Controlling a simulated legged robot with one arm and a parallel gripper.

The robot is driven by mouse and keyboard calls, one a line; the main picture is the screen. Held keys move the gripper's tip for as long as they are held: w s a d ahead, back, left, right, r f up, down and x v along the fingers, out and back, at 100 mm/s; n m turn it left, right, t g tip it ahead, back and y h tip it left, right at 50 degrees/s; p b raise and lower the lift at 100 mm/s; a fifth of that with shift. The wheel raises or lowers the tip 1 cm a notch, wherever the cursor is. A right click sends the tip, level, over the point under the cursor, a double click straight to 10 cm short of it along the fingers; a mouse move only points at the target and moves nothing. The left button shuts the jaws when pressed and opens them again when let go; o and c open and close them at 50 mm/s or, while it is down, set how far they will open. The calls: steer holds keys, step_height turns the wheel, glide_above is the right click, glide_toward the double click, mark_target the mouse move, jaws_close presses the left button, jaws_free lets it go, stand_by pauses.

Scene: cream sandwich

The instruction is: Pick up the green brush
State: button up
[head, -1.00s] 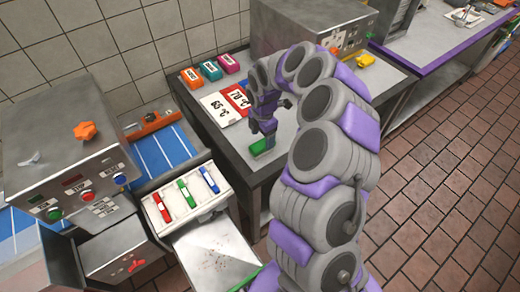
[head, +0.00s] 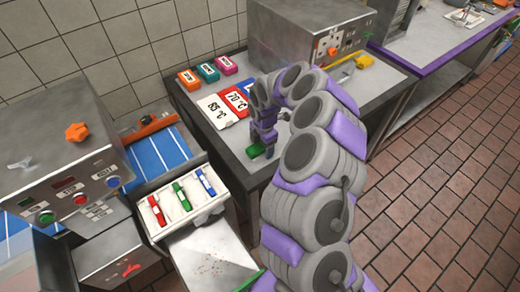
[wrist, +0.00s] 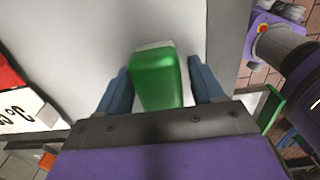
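The green brush (head: 254,151) lies on the grey counter (head: 207,133), near its front edge, in the head view. My gripper (head: 264,150) is down at the brush and partly covers it. In the wrist view the green brush (wrist: 157,82), with a pale far end, is between the two blue fingers of my gripper (wrist: 162,85). The fingers are spread, one on each side, with narrow gaps that are hard to judge. The brush's underside is hidden.
Temperature cards (head: 217,112) and small coloured blocks (head: 208,72) lie behind the brush. A metal machine (head: 310,40) stands at the back. A white tray (head: 150,235) with red, green and blue-handled items is at the left front. The counter around the brush is mostly clear.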

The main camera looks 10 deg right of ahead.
steer(key=shift+c, duration=1.4)
steer(key=shift+a, duration=0.35)
steer(key=c, duration=0.6)
steer(key=shift+o, duration=0.2)
steer(key=shift+d, duration=0.1)
steer(key=shift+d, duration=0.1)
steer(key=shift+r, duration=0.55)
step_height(320, 180, up, 3)
steer(key=shift+f+p, duration=0.2)
steer(key=shift+p, duration=0.45)
steer(key=s+a+p, duration=0.1)
steer(key=s+a, duration=0.2)
steer(key=s, duration=0.4)
steer(key=s+a+r+p, duration=0.1)
steer(key=s+a, duration=0.3)
steer(key=s, duration=0.3)
steer(key=shift+s+a+r, duration=0.15)
steer(key=shift+a, duration=0.05)
